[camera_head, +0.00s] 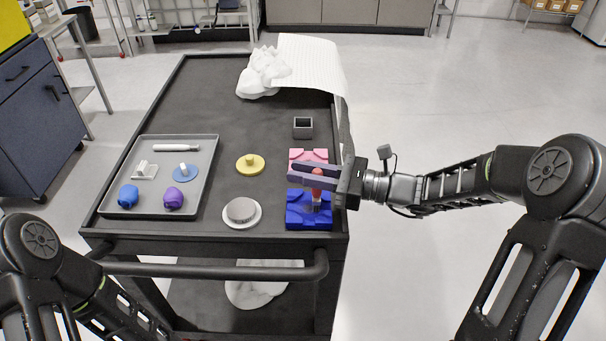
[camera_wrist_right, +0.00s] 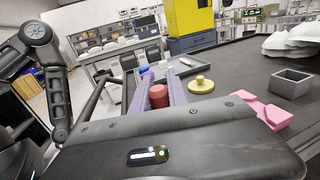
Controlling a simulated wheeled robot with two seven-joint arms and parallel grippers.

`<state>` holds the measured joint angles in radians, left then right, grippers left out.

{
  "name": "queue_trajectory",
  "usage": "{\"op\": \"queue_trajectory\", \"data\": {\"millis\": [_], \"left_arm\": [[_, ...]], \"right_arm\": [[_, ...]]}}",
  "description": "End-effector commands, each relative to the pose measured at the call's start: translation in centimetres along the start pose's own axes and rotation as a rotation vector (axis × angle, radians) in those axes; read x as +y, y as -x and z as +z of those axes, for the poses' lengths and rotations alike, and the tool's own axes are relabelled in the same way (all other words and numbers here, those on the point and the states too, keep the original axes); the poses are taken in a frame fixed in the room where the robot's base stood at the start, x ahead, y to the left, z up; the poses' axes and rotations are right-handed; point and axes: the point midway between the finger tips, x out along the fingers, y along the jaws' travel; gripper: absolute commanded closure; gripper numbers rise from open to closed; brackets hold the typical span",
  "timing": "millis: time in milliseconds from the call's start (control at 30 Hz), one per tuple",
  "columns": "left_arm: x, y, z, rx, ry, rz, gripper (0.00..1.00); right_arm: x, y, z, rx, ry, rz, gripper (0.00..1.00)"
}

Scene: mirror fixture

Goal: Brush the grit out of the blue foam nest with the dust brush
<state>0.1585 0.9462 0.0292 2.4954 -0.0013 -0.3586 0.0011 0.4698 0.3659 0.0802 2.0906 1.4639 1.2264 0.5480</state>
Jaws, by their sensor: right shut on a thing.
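The blue foam nest (camera_head: 294,216) sits at the cart's front right corner in the head view. My right gripper (camera_head: 305,178) reaches in from the right above its back part. It is shut on the dust brush, whose red handle (camera_head: 319,171) stands upright between the purple-grey fingers. The red handle also shows between the fingers in the right wrist view (camera_wrist_right: 158,95). The brush's lower end is over the nest; whether it touches the foam I cannot tell. Grit is too small or hidden to make out. My left gripper is outside both views.
A pink foam nest (camera_head: 297,154) lies just behind the blue one. A dark square cup (camera_head: 302,127), a yellow knobbed disc (camera_head: 250,164), a grey round part on a white disc (camera_head: 241,210) and a grey tray (camera_head: 148,209) of small parts share the cart. White crumpled material (camera_head: 262,76) lies at the back.

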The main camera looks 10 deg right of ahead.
Motion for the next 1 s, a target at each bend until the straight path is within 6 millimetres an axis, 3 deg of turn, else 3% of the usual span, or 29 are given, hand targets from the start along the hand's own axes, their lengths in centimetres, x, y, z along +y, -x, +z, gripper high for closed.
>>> {"op": "queue_trajectory", "data": {"millis": [367, 767, 1000], "left_arm": [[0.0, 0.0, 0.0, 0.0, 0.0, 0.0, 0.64], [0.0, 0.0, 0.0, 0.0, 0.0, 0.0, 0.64], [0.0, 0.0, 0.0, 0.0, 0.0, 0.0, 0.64]], "right_arm": [[-0.2, -0.1, -0.1, 0.003, 0.0, -0.001, 1.0], [0.6, -2.9, 0.1, 0.001, 0.0, 0.001, 1.0], [0.6, -3.2, 0.1, 0.002, 0.0, -0.001, 1.0]]}}
